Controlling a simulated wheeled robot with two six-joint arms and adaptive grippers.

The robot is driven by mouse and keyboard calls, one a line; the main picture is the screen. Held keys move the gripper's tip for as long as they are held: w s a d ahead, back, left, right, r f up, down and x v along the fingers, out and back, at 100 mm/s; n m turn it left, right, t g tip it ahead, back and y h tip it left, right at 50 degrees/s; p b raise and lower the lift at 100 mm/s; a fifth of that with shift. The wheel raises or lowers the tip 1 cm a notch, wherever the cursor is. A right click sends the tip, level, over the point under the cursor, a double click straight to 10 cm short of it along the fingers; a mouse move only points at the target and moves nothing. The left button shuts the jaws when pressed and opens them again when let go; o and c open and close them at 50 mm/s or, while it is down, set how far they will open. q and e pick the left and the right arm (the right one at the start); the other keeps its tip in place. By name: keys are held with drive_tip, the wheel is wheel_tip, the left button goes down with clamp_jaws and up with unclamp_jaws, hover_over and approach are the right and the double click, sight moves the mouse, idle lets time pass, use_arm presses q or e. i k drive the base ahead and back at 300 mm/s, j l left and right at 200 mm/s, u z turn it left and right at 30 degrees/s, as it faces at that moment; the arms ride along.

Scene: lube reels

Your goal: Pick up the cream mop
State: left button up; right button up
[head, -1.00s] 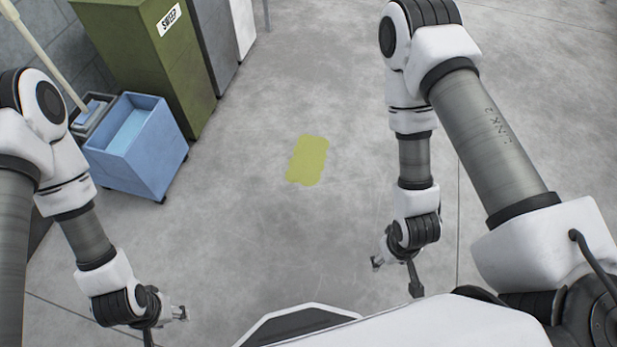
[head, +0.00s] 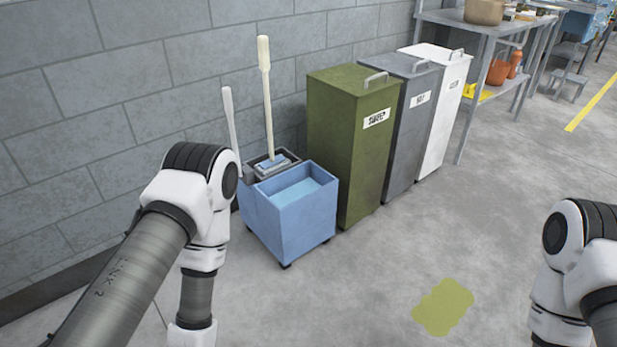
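The cream mop (head: 266,95) stands upright in the wringer end of a blue wheeled mop bucket (head: 292,225) by the wall. Its long handle rises well above the bucket and its head rests in the grey wringer (head: 250,172). A second, paler grey-white handle (head: 230,115) leans just left of it, its lower end hidden by my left arm. My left arm is in front and to the left of the bucket, and my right arm is at the right edge. Both grippers are below the picture, so neither is seen.
Green (head: 345,150), grey (head: 408,125) and white (head: 445,110) bins stand along the wall right of the bucket. A yellow-green patch (head: 443,306) lies on the floor. A metal table (head: 480,28) stands farther back.

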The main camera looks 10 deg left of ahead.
sight(276, 163)
drive_tip(key=u, duration=0.7)
